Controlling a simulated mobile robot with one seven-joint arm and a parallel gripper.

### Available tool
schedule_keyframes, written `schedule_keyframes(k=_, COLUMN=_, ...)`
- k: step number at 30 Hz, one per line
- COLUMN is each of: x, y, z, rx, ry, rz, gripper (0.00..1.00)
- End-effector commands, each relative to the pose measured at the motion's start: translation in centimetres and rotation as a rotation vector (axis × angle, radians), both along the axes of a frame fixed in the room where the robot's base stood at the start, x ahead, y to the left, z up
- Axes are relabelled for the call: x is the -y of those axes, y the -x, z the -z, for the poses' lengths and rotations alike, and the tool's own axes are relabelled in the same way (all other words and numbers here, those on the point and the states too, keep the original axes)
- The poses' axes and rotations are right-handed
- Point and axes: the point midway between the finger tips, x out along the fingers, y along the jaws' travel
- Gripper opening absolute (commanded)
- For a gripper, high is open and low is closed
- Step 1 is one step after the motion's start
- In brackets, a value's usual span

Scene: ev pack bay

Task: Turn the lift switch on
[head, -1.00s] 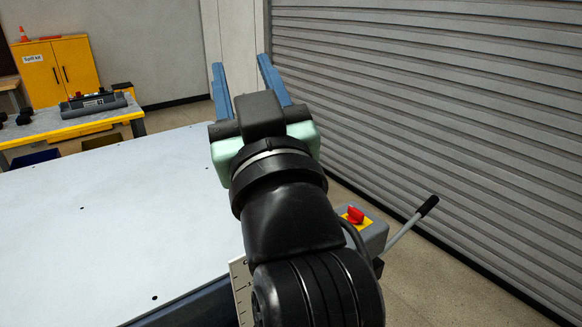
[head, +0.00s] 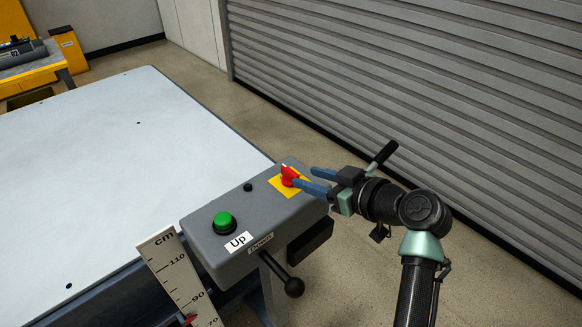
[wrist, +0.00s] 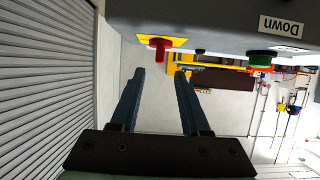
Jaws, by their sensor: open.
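The red rotary switch (head: 289,175) sits on a yellow plate (head: 291,189) at the far right end of the grey control box (head: 205,248). In the wrist view the red knob (wrist: 160,45) and its yellow plate are at the top middle. My gripper (head: 305,178) is open and empty, coming from the right with its blue fingers close to the knob. In the wrist view the fingertips (wrist: 160,73) point toward the knob, roughly in line with it. In the head view the nearer finger overlaps part of the switch, so I cannot tell whether they touch.
A green button (head: 223,222) is on the box beside an "Up" label; a "Down" label is on its front. A black-ball lever (head: 293,287) projects below. A black-handled lever (head: 383,154) stands behind my gripper. The pale lift table (head: 120,170) lies left; a shutter (head: 430,90) is behind.

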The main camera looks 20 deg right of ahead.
Motion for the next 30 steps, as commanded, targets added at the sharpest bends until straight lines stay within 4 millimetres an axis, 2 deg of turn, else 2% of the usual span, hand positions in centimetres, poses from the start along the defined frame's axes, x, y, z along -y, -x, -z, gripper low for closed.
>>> schedule_keyframes(k=3, x=-1.0, y=-2.4, z=0.9, rx=-0.003, ry=-0.001, rz=-0.002, gripper=0.46)
schedule_keyframes(k=6, x=-1.5, y=-3.9, z=1.6, rx=-0.001, ry=0.000, rz=-0.002, gripper=0.46)
schedule_keyframes(k=12, x=-2.1, y=-5.9, z=2.5, rx=0.000, ry=0.001, rz=0.000, gripper=0.46)
schedule_keyframes(k=25, x=-2.3, y=-6.5, z=2.8, rx=0.000, ry=0.001, rz=0.002, gripper=0.46)
schedule_keyframes(k=30, x=-2.3, y=-6.5, z=2.8, rx=0.000, ry=0.001, rz=0.002, gripper=0.16)
